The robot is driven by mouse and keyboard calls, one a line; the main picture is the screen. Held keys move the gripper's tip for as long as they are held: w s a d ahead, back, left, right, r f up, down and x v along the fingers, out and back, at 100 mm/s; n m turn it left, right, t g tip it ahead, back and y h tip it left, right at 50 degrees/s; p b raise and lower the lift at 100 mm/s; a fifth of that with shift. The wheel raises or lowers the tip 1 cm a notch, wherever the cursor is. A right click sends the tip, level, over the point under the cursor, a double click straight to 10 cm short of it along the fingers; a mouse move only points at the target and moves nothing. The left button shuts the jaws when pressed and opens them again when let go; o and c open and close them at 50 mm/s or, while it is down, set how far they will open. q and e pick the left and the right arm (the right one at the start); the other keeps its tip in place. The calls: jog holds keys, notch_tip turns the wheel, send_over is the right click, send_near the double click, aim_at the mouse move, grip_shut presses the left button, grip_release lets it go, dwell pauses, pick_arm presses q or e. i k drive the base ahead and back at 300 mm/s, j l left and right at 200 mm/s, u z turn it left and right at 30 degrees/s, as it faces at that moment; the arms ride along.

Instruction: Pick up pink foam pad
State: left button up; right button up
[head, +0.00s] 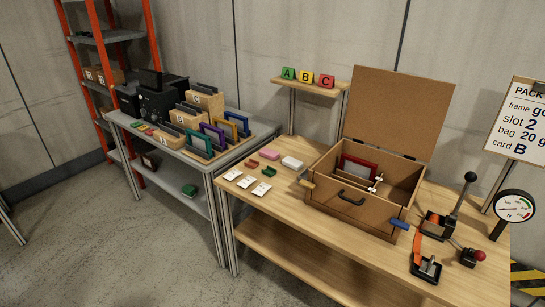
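The pink foam pad (270,153) lies flat near the back edge of the wooden workbench (262,215), left of the open box. It looks uncovered, and nothing is seen on top of it. A white pad (292,162) lies close to its right. A small red piece (252,163) and a small green piece (269,171) lie in front of it. Neither of my grippers is in view.
The open brown box (350,210) has its lid up and a red frame inside. A lever device (440,225) and gauge (515,206) stand at right. A small shelf (305,85) with A, B, C cards rises behind. A grey table (200,155) with several coloured frames stands left.

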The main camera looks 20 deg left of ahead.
aim_at(272, 155)
jog(key=i+j, duration=0.3)
jog(key=j, duration=0.15)
jog(key=i+j, duration=0.35)
jog(key=j, duration=0.1)
